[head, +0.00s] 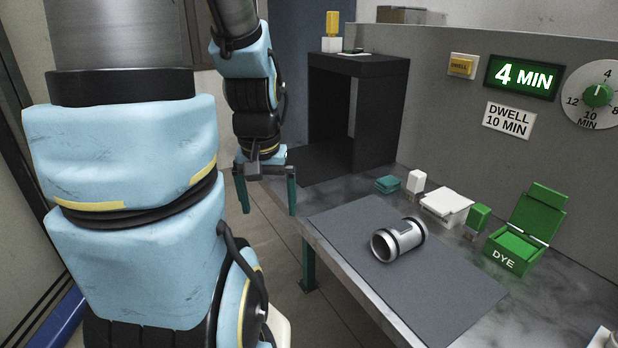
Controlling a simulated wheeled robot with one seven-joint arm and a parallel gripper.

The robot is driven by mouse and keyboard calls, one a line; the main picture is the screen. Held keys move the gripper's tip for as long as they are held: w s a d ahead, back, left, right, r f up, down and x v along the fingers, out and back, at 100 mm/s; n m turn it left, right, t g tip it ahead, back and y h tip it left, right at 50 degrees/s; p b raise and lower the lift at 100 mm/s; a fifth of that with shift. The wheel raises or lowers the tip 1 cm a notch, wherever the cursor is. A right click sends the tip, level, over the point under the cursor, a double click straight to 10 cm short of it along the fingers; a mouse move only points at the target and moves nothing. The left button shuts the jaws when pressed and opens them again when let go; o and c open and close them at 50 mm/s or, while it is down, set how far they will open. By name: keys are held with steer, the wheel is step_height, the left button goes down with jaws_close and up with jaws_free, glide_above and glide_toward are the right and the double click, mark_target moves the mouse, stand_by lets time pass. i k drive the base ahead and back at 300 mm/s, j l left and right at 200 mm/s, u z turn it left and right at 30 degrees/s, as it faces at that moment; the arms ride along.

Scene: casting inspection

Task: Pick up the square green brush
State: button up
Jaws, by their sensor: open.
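A square green block, which looks like the green brush (480,216), stands on the grey marbled table near the back wall. My gripper (268,208) hangs fingers down beyond the table's left edge, far to the left of the brush. It is open, with nothing between its two dark green fingers.
The open green DYE box (512,252) is right of the brush. A white block (416,180), white cloth (447,205) and teal item (388,184) stand left. A dark booth (360,110) stands at the back.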

mark_target(476, 220)
steer(key=z, duration=0.95)
steer(key=l+u, duration=0.3)
steer(key=u, duration=0.2)
steer(key=k+l+u, duration=0.15)
steer(key=u, duration=0.3)
steer(key=l, duration=0.1)
